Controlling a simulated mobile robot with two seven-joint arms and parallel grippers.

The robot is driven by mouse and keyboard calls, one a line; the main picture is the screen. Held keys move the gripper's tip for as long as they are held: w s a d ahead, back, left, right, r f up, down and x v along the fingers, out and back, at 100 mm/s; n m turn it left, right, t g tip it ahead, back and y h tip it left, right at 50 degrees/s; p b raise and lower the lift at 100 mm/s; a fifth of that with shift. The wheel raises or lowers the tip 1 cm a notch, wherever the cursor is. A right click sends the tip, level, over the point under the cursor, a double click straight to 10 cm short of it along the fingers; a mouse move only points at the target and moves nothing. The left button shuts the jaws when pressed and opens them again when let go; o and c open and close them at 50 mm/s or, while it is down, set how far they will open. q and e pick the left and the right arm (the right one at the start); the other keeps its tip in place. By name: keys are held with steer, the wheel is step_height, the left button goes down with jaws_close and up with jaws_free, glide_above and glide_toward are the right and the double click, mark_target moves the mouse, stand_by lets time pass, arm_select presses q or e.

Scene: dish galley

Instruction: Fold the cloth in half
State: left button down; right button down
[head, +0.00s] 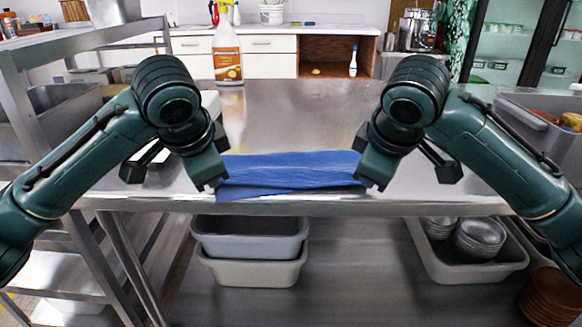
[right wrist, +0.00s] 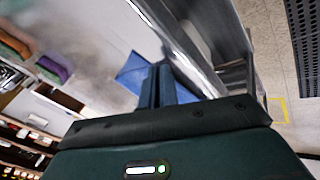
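The blue cloth (head: 290,172) lies on the steel table at its front edge, as a wide flat strip with layers showing along its near side. My left gripper (head: 212,178) is at the cloth's left end and looks shut on that corner. My right gripper (head: 374,175) is at the cloth's right end. In the right wrist view, the fingers of my right gripper (right wrist: 157,88) are close together, with the blue cloth (right wrist: 132,73) at their tips. The pinched corners themselves are mostly hidden by the fingers.
A spray bottle (head: 227,55) with orange liquid stands at the back left of the steel table (head: 300,110). The tabletop behind the cloth is clear. Grey tubs (head: 250,240) and a bin with metal bowls (head: 480,237) sit on the shelf below. A grey bin (head: 540,130) stands at right.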

arm_select(q)
steer(key=c, duration=2.1)
jaws_free()
steer(key=shift+a, duration=0.1)
arm_select(e)
steer(key=c, duration=2.1)
jaws_free()
steer(key=shift+d, duration=0.1)
